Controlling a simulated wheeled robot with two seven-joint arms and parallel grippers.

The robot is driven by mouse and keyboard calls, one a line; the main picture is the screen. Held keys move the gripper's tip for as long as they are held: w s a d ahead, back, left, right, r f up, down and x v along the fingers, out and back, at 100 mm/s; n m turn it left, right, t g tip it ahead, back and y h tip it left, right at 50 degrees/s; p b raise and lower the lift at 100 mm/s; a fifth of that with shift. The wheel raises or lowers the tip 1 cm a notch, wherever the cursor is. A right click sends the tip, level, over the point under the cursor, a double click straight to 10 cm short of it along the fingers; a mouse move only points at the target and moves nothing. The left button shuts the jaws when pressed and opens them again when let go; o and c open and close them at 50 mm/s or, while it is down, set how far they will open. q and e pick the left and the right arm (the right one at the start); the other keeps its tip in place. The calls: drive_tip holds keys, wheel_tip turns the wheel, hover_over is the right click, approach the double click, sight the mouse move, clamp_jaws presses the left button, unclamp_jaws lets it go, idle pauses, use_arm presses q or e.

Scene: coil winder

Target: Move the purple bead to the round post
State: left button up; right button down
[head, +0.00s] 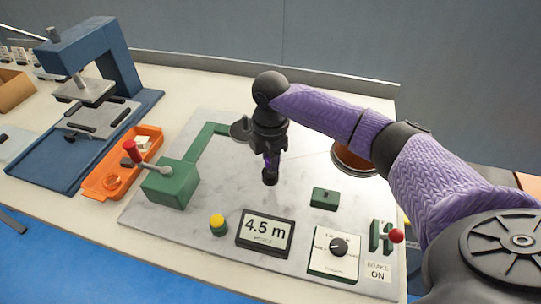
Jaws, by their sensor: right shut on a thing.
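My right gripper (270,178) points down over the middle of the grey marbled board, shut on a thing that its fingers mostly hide. Some purple shows between the dark gripper parts. I take the held thing to be the purple bead, but its outline cannot be made out. A faint thin line runs from near the gripper right towards a copper-coloured spool (352,161), partly behind my right arm. A grey disc (240,130) lies behind and left of the gripper. I cannot make out a round post clearly. My left gripper is out of view.
A green crank box (170,184) with a red knob, an orange tray (122,162) and a blue press (100,60) stand left. In front are a yellow button (217,222), a display (265,233) reading 4.5 m, a dial (338,246) and a red-knobbed switch (397,236).

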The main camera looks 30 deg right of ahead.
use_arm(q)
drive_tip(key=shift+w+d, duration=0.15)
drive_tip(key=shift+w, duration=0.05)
use_arm(e)
drive_tip(key=shift+f, duration=0.5)
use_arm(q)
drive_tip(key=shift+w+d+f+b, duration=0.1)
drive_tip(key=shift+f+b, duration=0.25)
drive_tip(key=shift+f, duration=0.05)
use_arm(e)
drive_tip(key=shift+f, duration=0.6)
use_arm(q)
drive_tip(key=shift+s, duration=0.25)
use_arm(e)
drive_tip(key=shift+c, duration=1.7)
unclamp_jaws()
